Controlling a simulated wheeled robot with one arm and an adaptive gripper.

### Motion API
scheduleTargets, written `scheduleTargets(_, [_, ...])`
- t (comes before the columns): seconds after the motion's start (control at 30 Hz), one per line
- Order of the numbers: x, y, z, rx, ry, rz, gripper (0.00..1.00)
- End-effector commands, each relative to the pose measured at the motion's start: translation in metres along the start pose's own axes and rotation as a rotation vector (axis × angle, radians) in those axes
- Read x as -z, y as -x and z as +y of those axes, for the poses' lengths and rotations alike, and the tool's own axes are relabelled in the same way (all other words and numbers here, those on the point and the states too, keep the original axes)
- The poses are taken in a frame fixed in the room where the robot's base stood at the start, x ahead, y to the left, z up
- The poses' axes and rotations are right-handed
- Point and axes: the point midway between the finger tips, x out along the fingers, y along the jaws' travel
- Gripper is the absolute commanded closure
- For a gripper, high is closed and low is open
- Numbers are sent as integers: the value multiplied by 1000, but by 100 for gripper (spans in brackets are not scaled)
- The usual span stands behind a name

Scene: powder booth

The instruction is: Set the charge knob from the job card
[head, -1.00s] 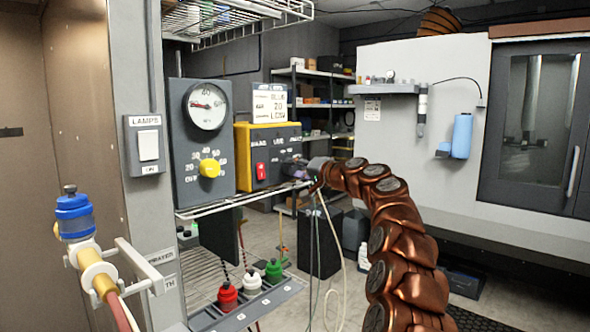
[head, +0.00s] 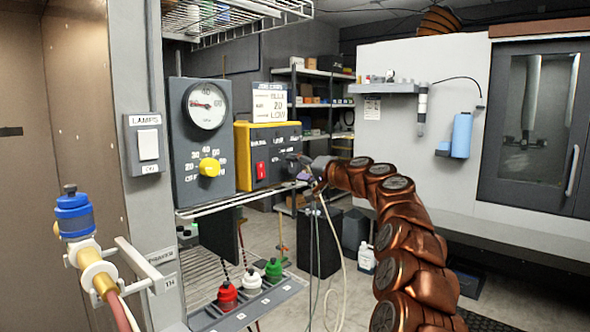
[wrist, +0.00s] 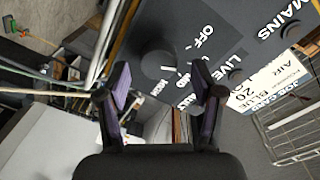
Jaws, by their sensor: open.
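The job card (head: 270,103) stands on the charge unit (head: 267,150) and reads BLUE, AIR 20, LOW. It also shows in the wrist view (wrist: 279,86). The dark round charge knob (wrist: 157,62) is on the panel in the wrist view, with OFF and several smaller setting labels beside it. A short white mark shows on the knob, pointing towards the small labels; I cannot tell which one. My gripper (wrist: 161,76) is open, its two purple-padded fingers either side of the knob in the picture, apparently short of it. In the head view my gripper (head: 303,168) hides the knob.
Left of the unit are the air gauge (head: 207,105) and yellow air knob (head: 209,167). A red mains switch (head: 260,171) is on the unit. A wire shelf (head: 240,200) runs below.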

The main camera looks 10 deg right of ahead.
Motion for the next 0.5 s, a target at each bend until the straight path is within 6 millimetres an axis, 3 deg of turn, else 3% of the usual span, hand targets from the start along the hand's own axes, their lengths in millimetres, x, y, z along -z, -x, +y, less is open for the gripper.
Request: scheduleTargets(0.5, [-1, 49, -1, 2, -1, -1, 33])
